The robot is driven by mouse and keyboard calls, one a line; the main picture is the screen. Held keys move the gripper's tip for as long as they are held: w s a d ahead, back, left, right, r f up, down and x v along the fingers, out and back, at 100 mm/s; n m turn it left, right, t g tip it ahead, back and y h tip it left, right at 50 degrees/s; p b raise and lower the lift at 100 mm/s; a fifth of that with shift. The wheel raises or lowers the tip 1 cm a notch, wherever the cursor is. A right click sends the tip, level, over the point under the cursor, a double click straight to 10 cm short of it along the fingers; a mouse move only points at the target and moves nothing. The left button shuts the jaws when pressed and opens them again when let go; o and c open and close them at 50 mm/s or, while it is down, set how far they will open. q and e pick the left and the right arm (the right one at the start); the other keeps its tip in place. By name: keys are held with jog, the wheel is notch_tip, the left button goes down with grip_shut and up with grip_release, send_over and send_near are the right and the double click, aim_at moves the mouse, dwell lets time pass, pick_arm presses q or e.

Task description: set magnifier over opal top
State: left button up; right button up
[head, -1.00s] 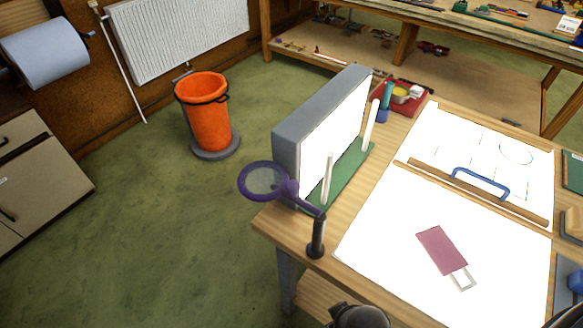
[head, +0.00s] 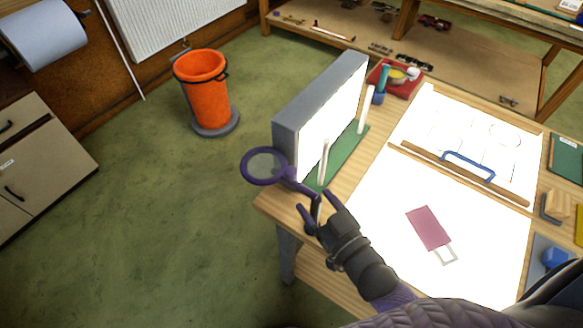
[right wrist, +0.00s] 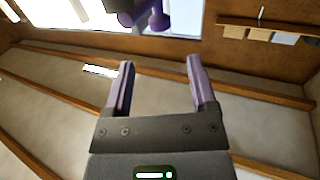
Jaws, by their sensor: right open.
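The magnifier (head: 265,166) has a purple ring around a clear lens. It stands at the table's near left corner on a short arm and dark post, its lens beyond the table edge. My right gripper (head: 319,207) is open at the post and partly hides it. In the right wrist view, the empty gap of my right gripper (right wrist: 160,66) shows, with a purple and dark part of the magnifier (right wrist: 157,20) beyond the fingertips. The glowing white opal top (head: 385,232) lies on the table to the right. My left gripper is not in view.
A grey box (head: 292,140) with a lit face stands behind the magnifier, with white rods on a green base (head: 351,151). An orange bin (head: 205,92) stands on the floor.

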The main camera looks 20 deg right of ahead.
aim_at(294, 175)
jog(key=x, duration=0.9)
jog(key=shift+w+a, duration=0.15)
jog(key=shift+w, duration=0.05)
grip_shut()
dwell(0.9)
